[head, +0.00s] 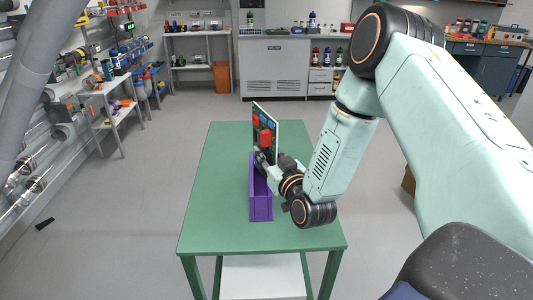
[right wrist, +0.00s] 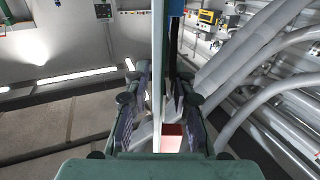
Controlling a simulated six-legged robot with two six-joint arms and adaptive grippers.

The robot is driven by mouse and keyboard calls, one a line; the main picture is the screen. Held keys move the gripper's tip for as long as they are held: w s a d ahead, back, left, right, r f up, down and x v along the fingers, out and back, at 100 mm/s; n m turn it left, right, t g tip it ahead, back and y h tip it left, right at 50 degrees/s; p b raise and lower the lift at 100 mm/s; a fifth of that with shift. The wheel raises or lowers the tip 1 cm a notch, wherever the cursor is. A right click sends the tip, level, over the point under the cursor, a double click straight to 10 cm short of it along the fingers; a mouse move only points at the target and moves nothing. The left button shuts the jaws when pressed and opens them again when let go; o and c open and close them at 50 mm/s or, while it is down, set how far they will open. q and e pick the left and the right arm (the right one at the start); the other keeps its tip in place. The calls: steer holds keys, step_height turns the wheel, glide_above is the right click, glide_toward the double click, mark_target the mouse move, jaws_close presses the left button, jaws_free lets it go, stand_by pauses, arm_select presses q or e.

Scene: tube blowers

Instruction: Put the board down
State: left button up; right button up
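The board (head: 267,134) stands upright in the head view, with red and blue parts on one face. In the right wrist view the board (right wrist: 158,70) shows edge-on between the fingers. My right gripper (head: 263,160) is shut on its lower part; the fingers also show in the wrist view (right wrist: 158,105). The board is at the far end of a narrow purple tray (head: 261,209) on the green table (head: 221,200). I cannot tell whether its lower edge touches the tray, because the gripper hides it. My left gripper is not in view.
The green tabletop is bare on both sides of the tray. A shelf unit (head: 104,90) with tools stands at the left. Grey cabinets (head: 274,68) and a bench line the back wall. A white lower shelf (head: 263,277) shows under the table.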

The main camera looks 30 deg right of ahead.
steer(key=shift+o, duration=0.3)
steer(key=shift+r, duration=0.1)
steer(key=shift+r, duration=0.2)
steer(key=s+a+p, duration=0.2)
steer(key=s, duration=1)
steer(key=s+a+f+n+g+y, duration=0.1)
steer(key=s+a+f+g+y, duration=0.15)
steer(key=a+f+g, duration=0.4)
steer(key=s+a+f+n+g+y, duration=0.1)
steer(key=s+a+f+g+y, duration=0.2)
steer(key=f, duration=0.6)
steer(key=s+a+f+g+h, duration=0.1)
steer(key=s+f+g, duration=0.3)
steer(key=s, duration=0.6)
steer(key=s+a+f+g+h, duration=0.1)
steer(key=s+f+g, duration=0.3)
steer(key=s, duration=0.6)
steer(key=shift+s+a+m+h, duration=0.15)
steer(key=shift+s+m+h, duration=0.15)
steer(key=shift+s+h, duration=0.05)
